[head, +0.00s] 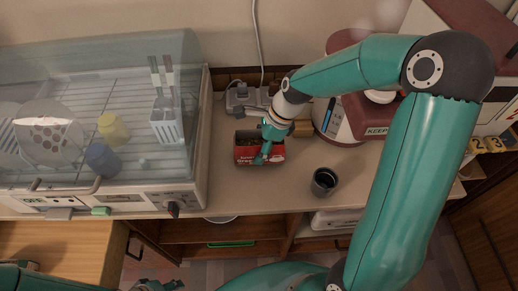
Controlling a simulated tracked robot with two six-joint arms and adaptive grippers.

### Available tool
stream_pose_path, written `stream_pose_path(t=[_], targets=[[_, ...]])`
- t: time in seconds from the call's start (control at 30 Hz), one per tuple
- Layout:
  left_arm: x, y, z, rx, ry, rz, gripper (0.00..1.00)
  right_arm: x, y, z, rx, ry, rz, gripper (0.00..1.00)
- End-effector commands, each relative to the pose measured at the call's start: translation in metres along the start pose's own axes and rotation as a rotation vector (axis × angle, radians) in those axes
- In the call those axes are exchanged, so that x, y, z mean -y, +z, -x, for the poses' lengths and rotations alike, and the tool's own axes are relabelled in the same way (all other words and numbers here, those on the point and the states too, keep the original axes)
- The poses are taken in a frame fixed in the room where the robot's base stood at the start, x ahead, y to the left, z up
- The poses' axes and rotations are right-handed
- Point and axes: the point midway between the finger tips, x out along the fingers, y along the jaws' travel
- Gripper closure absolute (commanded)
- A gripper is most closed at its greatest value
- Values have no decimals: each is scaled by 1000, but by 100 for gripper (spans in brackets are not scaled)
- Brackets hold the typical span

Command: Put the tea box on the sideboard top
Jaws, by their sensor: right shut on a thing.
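The red tea box (274,155) is on or just above the light sideboard top (275,195), between the dish dryer and the rice cooker. Its top looks open and dark inside. I cannot tell whether its base touches the surface. My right gripper (264,147) reaches in from the right and is shut on the tea box, with a teal finger over its front face. The gripper hides part of the box. My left gripper (160,286) shows only partly at the bottom edge, low and away from the box, and its jaws are unclear.
The dish dryer (180,198) with a clear cover stands left, with dishes inside. A dark cup (324,181) stands right of the box, near the front edge. The rice cooker (338,125) stands right. Bare surface lies in front of the box.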

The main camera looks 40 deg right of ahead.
Motion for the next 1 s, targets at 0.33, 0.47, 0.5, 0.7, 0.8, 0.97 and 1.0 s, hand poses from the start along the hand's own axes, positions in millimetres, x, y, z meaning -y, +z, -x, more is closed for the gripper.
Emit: stream_pose_path(t=[0.33,0.47,0.5,0.7,0.8,0.97,1.0], targets=[[0,0,-1,0,0,0,60,0,-5,-12,0,1,1,31],[0,0,-1,0,0,0,60,0,-5,-12,0,1,1,9],[0,0,-1,0,0,0,60,0,-5,-12,0,1,1,7],[0,0,-1,0,0,0,60,0,-4,-12,0,0,1,7],[0,0,-1,0,0,0,60,0,-4,-11,0,0,1,7],[0,0,0,0,0,0,60,1,-4,-1,1,-2,1,7],[0,0,0,0,0,0,60,1,-4,4,1,-3,1,7]])
